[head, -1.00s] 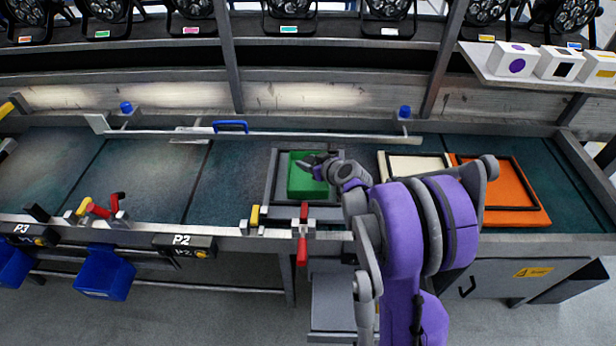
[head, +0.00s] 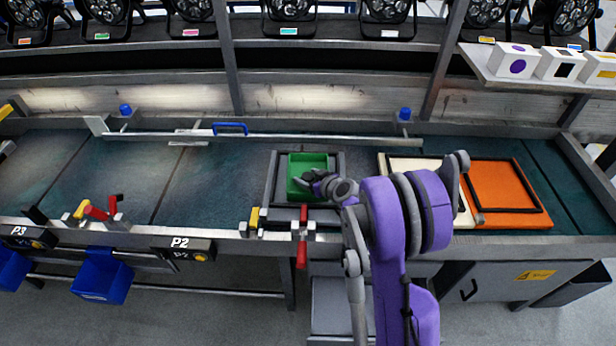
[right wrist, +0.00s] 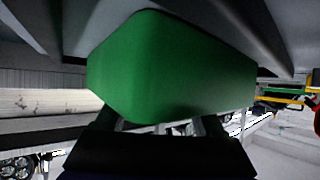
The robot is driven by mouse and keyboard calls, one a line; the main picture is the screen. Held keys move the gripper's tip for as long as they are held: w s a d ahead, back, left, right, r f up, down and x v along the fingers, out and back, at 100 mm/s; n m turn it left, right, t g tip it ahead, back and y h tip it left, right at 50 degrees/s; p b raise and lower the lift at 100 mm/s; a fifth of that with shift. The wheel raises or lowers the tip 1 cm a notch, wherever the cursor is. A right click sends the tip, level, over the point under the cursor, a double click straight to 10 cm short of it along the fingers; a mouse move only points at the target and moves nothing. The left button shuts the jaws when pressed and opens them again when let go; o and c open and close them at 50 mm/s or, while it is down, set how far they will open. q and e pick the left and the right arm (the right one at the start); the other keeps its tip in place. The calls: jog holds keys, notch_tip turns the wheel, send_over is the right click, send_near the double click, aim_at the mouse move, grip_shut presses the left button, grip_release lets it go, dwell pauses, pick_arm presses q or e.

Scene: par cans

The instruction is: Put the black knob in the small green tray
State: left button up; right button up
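The small green tray (head: 326,161) stands inside a dark grey frame on the bench in the head view. My right gripper (head: 308,181) is over the tray's front part, with its dark fingers low at the tray. In the right wrist view the green tray (right wrist: 170,65) fills the middle, very close. Parts of my right gripper's fingers (right wrist: 167,126) show below it, and their tips are hidden by the tray. I cannot tell if they are open or hold anything. I do not see the black knob in either view. My left gripper is not in view.
A cream tray (head: 398,165) and an orange tray (head: 497,183) lie to the right, partly behind my arm. A red-handled clamp (head: 303,222) sits on the front edge. A metal rail (head: 300,137) runs along the back.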

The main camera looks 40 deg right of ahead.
jog(key=shift+r, duration=0.25)
jog(key=p+v, duration=0.1)
jog(key=v, duration=1.1)
jog(key=shift+f, duration=0.1)
